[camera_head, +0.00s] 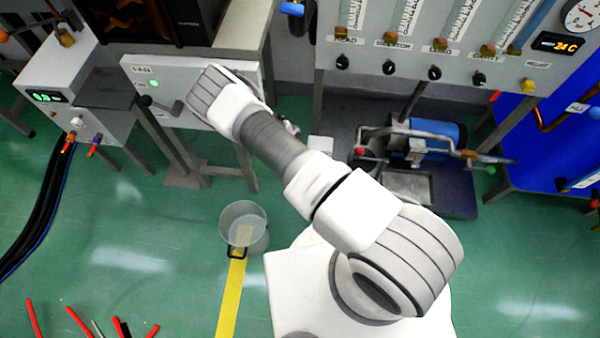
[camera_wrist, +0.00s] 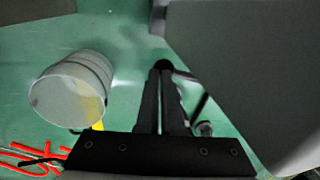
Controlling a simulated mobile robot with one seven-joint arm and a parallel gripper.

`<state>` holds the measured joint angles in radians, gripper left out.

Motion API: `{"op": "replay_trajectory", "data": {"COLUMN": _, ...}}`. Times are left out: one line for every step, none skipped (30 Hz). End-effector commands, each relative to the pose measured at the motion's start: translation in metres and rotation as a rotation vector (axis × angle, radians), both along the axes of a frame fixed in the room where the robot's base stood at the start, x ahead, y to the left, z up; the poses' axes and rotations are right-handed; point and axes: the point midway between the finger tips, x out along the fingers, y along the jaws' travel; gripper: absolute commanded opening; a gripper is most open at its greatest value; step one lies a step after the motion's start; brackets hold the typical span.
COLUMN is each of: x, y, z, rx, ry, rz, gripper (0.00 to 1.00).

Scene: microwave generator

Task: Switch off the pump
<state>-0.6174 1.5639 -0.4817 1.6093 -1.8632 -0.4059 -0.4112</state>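A grey control panel (camera_head: 140,66) at the upper left has a lit green lamp (camera_head: 154,83) and a dark lever (camera_head: 178,107). A blue cylindrical motor unit (camera_head: 440,133), which looks like a pump, sits on a dark base on the floor to the right. My arm reaches up-left, with its wrist in front of the panel's right part and hiding my gripper in the head view. In the wrist view, my gripper (camera_wrist: 163,78) has its black fingers close together, beside a large grey surface (camera_wrist: 245,70). A dark round shape is at their tips; I cannot tell whether they touch it.
A transparent bucket (camera_head: 244,226) stands on the floor by a yellow strip and also shows in the wrist view (camera_wrist: 72,92). Red tubes (camera_head: 78,322) lie at lower left. A gauge panel (camera_head: 400,62) stands upper right. Open green floor (camera_head: 130,240) lies at left.

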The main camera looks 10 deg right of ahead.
Motion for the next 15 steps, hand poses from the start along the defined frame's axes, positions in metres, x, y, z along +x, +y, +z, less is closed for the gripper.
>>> {"op": "replay_trajectory", "data": {"x": 0.0, "y": -0.001, "z": -0.003, "rx": -0.002, "ry": 0.0, "rz": 0.0, "gripper": 0.0}}
{"op": "replay_trajectory", "data": {"x": 0.0, "y": -0.001, "z": -0.003, "rx": -0.002, "ry": 0.0, "rz": 0.0, "gripper": 0.0}}
{"op": "replay_trajectory", "data": {"x": 0.0, "y": -0.001, "z": -0.003, "rx": -0.002, "ry": -0.001, "rz": 0.0, "gripper": 0.0}}
{"op": "replay_trajectory", "data": {"x": 0.0, "y": -0.001, "z": -0.002, "rx": -0.002, "ry": -0.001, "rz": 0.0, "gripper": 0.0}}
{"op": "replay_trajectory", "data": {"x": 0.0, "y": -0.001, "z": -0.001, "rx": -0.002, "ry": -0.001, "rz": 0.0, "gripper": 0.0}}
{"op": "replay_trajectory", "data": {"x": 0.0, "y": 0.0, "z": 0.002, "rx": -0.002, "ry": -0.001, "rz": 0.0, "gripper": 0.0}}
{"op": "replay_trajectory", "data": {"x": 0.0, "y": 0.0, "z": 0.006, "rx": -0.003, "ry": -0.002, "rz": 0.001, "gripper": 0.0}}
{"op": "replay_trajectory", "data": {"x": 0.001, "y": 0.001, "z": 0.01, "rx": -0.002, "ry": -0.003, "rz": 0.001, "gripper": 0.0}}
{"op": "replay_trajectory", "data": {"x": 0.001, "y": 0.002, "z": 0.017, "rx": -0.002, "ry": -0.003, "rz": 0.0, "gripper": 0.0}}
{"op": "replay_trajectory", "data": {"x": 0.002, "y": 0.003, "z": 0.022, "rx": -0.002, "ry": -0.003, "rz": 0.001, "gripper": 0.0}}
{"op": "replay_trajectory", "data": {"x": 0.002, "y": 0.004, "z": 0.028, "rx": -0.001, "ry": -0.003, "rz": 0.0, "gripper": 0.0}}
{"op": "replay_trajectory", "data": {"x": 0.003, "y": 0.005, "z": 0.036, "rx": -0.001, "ry": -0.004, "rz": 0.001, "gripper": 0.0}}
{"op": "replay_trajectory", "data": {"x": 0.003, "y": 0.006, "z": 0.041, "rx": -0.001, "ry": -0.003, "rz": 0.0, "gripper": 0.0}}
{"op": "replay_trajectory", "data": {"x": 0.003, "y": 0.007, "z": 0.046, "rx": -0.001, "ry": -0.003, "rz": 0.001, "gripper": 0.0}}
{"op": "replay_trajectory", "data": {"x": 0.003, "y": 0.008, "z": 0.053, "rx": -0.001, "ry": -0.003, "rz": 0.001, "gripper": 0.0}}
